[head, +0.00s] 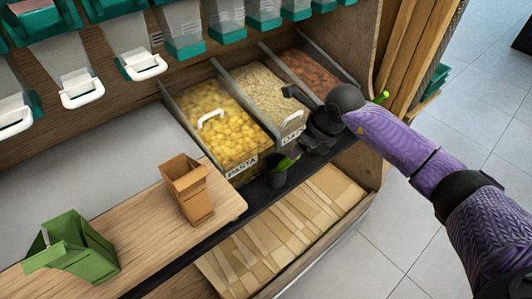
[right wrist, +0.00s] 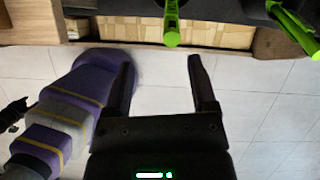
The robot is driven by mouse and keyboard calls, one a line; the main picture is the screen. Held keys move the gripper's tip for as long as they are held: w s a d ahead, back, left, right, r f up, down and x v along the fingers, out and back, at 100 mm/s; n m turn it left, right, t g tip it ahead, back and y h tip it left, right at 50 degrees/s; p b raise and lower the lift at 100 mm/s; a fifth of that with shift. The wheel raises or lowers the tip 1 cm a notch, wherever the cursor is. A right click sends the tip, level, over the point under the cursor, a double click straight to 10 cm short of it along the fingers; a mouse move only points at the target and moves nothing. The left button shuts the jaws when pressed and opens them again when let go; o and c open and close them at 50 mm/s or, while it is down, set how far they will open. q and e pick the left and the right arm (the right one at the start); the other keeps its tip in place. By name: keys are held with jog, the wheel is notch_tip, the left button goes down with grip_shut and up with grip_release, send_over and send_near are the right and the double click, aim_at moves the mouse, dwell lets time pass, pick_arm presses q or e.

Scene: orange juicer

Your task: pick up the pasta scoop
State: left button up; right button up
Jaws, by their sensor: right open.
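A scoop with a green handle (head: 287,162) shows by the shelf edge, just below the bin labelled PASTA (head: 222,115). Its scoop end is hidden, and which scoop is the pasta scoop is not certain. My right gripper (head: 297,115) is open in front of the bins, close to this handle; its fingers are partly hard to make out. In the right wrist view my gripper (right wrist: 164,75) has its fingers apart with nothing between them. A green handle (right wrist: 172,25) is beyond the gap, near the top centre.
Another green handle (head: 381,97) shows past my right wrist; a green handle (right wrist: 295,30) is at top right in the wrist view. A dark cup-shaped holder (head: 277,178) is on the shelf edge. A brown carton (head: 188,188) and green carton (head: 72,250) stand on the counter.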

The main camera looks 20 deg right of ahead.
aim_at(285, 163)
jog(key=shift+h, duration=0.3)
jog(key=b+x, duration=0.2)
jog(key=x, duration=0.1)
jog(key=b+x, duration=0.2)
jog(key=x, duration=0.1)
jog(key=d+b+x, duration=0.1)
jog(key=b+x, duration=0.1)
jog(key=x, duration=0.1)
jog(key=shift+w+f, duration=0.35)
jog(key=shift+r, duration=0.2)
jog(key=c, duration=0.9)
grip_shut()
pick_arm(q)
jog(key=shift+g, duration=0.4)
jog(key=f, duration=0.2)
jog(key=s+f, duration=0.2)
jog(key=f, duration=0.1)
jog(key=shift+f, duration=0.3)
